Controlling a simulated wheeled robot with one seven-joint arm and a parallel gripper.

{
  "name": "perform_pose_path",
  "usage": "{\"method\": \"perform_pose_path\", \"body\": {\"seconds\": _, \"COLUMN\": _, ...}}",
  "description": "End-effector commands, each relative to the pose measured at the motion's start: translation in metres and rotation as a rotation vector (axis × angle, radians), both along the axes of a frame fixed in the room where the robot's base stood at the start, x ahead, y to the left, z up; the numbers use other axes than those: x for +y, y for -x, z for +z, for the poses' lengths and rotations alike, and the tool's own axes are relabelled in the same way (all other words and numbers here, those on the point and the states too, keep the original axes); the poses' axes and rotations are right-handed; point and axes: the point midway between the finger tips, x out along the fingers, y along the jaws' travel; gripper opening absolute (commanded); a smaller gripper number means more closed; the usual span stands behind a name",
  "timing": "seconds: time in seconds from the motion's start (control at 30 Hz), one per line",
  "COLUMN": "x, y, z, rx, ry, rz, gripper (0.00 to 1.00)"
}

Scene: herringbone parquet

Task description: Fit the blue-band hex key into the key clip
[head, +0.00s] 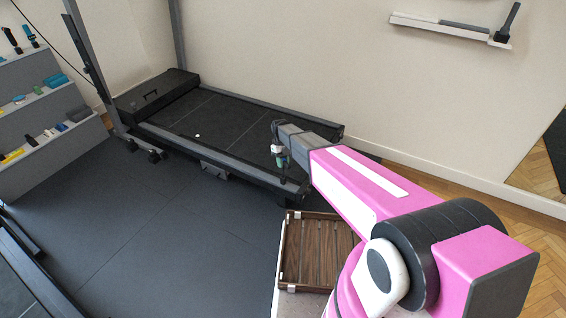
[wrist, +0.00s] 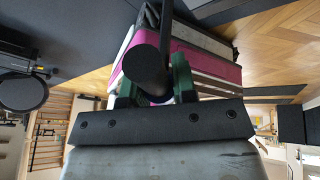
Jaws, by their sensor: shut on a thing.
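My gripper (head: 280,160) is out over the near right end of the treadmill deck in the head view. In the wrist view my gripper (wrist: 154,88) has its green fingers shut on a dark object (wrist: 150,62) with a thick rounded end and a thin dark bar rising from it. I take this to be the hex key, but no blue band shows. In the head view a small dark shape hangs below the fingers. I cannot make out the key clip in either view.
A treadmill (head: 230,122) stands by the wall. A slatted brown wooden tray (head: 281,250) lies below my arm. A shelf unit (head: 50,160) with several small items is at the left. A wall shelf (head: 452,30) is at upper right. The dark floor (head: 150,230) at centre left is clear.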

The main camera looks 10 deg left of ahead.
Motion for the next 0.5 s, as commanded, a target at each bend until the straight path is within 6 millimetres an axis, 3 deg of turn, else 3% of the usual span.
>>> {"method": "perform_pose_path", "body": {"seconds": 0.5, "x": 0.0001, "y": -0.0003, "z": -0.0111, "rx": 0.0, "ry": 0.0, "rz": 0.0, "gripper": 0.0}}
